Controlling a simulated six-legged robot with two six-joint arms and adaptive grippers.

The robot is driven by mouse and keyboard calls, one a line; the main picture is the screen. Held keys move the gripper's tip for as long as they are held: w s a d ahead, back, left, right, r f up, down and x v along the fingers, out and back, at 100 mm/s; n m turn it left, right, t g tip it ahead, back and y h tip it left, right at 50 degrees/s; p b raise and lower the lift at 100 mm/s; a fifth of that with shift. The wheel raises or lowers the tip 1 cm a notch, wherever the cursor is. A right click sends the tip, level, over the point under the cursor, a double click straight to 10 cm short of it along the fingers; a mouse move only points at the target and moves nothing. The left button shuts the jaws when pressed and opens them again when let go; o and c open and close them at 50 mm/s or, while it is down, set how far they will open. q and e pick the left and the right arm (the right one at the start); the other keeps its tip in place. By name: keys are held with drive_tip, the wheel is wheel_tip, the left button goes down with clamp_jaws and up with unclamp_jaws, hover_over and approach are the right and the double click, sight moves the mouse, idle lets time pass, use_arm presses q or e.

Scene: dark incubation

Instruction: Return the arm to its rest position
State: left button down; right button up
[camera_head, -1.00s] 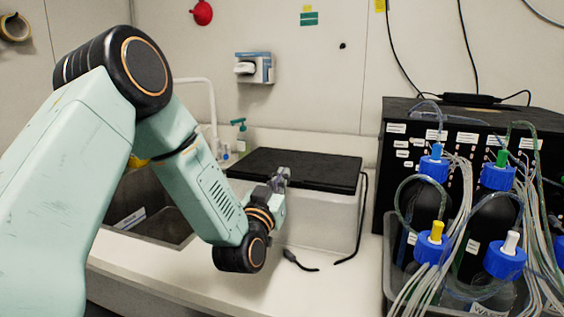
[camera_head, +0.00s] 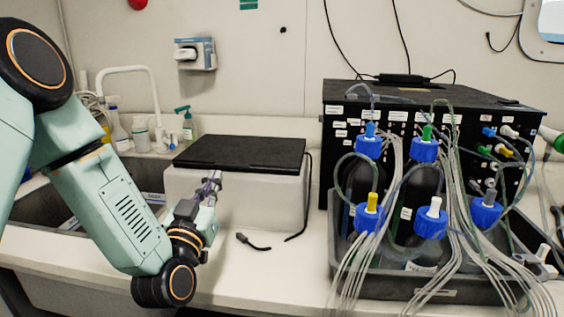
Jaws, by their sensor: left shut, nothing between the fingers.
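My left arm comes in from the left in pale green with black joints. Its gripper (camera_head: 211,184) is shut and empty, in front of the left part of a white box with a black lid (camera_head: 240,153). The fingers point up and away from me, near the box's front face. I cannot tell whether they touch it. My right gripper is not in view.
A grey tray (camera_head: 432,292) of dark bottles with blue caps and many tubes stands at the right, before a black cabinet (camera_head: 315,118). A sink (camera_head: 30,215) lies behind my arm. A loose black cable (camera_head: 253,243) lies on the white counter (camera_head: 255,285).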

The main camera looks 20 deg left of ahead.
use_arm(q)
wheel_tip(320, 180, up, 3)
hover_over(230, 177)
wheel_tip(230, 177, down, 4)
drive_tip(key=shift+s+r+b, duration=0.1)
drive_tip(key=shift+s+b, duration=0.05)
drive_tip(key=shift+b, duration=1)
drive_tip(key=shift+s+d+r, duration=0.1)
drive_tip(key=shift+s+r, duration=0.05)
drive_tip(key=shift+s, duration=0.15)
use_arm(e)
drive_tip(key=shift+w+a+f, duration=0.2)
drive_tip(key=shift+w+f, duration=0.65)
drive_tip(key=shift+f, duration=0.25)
